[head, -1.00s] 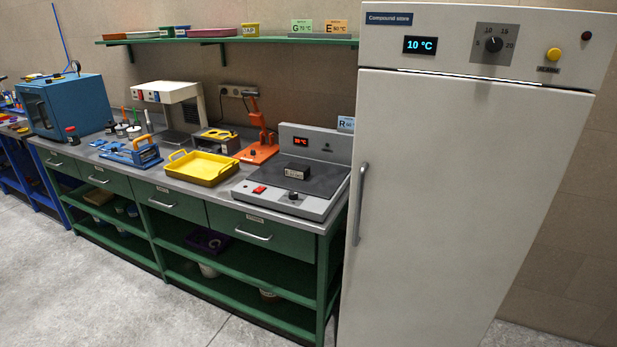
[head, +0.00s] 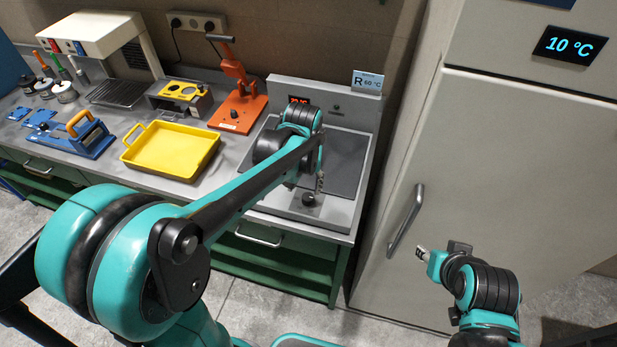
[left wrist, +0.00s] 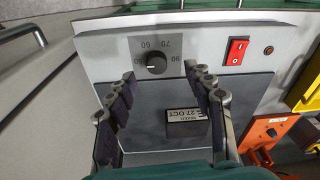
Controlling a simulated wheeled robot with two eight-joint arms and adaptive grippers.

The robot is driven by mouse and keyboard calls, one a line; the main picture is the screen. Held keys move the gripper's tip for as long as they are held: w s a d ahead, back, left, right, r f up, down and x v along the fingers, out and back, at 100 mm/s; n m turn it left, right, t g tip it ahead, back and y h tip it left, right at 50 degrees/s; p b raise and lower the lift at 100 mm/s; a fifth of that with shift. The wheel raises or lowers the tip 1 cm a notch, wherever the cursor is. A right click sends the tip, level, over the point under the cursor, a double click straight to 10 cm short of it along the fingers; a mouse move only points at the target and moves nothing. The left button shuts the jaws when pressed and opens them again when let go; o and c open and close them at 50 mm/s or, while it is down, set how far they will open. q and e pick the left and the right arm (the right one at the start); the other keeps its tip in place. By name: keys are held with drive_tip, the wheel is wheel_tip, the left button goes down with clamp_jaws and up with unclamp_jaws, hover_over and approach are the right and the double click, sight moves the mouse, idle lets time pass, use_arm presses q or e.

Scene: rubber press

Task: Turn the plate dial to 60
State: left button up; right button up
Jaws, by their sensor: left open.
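The plate dial (left wrist: 155,62) is a round black knob on the grey front panel of the hot plate (left wrist: 102,45). Small numbers, including 60 and 70, ring it; its exact setting is unclear. In the head view the dial (head: 309,199) sits at the plate's front. My left gripper (left wrist: 160,70) is open, with its fingers either side of the dial and no clear grip on it. In the head view the left gripper (head: 320,180) is over the plate, partly hidden by its arm. My right gripper (head: 424,253) is before the white cabinet; its jaws are too small to judge.
A black block labelled 27 OCT (left wrist: 187,122) lies on the plate. A red switch (left wrist: 236,51) is beside the dial. A yellow tray (head: 130,160), orange stand (head: 238,112) and R 60 °C card (head: 367,81) are near. The cabinet (head: 500,170) bounds the right.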

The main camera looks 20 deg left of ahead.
sight(308, 197)
use_arm(q)
drive_tip(key=shift+w+d+r+g+p, duration=0.1)
drive_tip(key=shift+w+d+g+p, duration=0.15)
drive_tip(key=shift+w+p, duration=0.25)
drive_tip(key=shift+w+d+r+g+p, duration=0.1)
drive_tip(key=shift+w+d+g+p, duration=0.15)
drive_tip(key=shift+w+p, duration=0.25)
drive_tip(key=shift+w+f, duration=0.4)
drive_tip(key=shift+f, duration=0.25)
drive_tip(key=f, duration=0.2)
drive_tip(key=f+b, duration=0.1)
drive_tip(key=f, duration=0.4)
drive_tip(key=shift+a+f+b, duration=0.25)
drive_tip(key=shift+b, duration=0.05)
use_arm(e)
drive_tip(key=shift+s+d+r, duration=0.1)
drive_tip(key=shift+s+r, duration=0.05)
drive_tip(key=shift+r, duration=0.75)
use_arm(q)
drive_tip(key=c, duration=1.2)
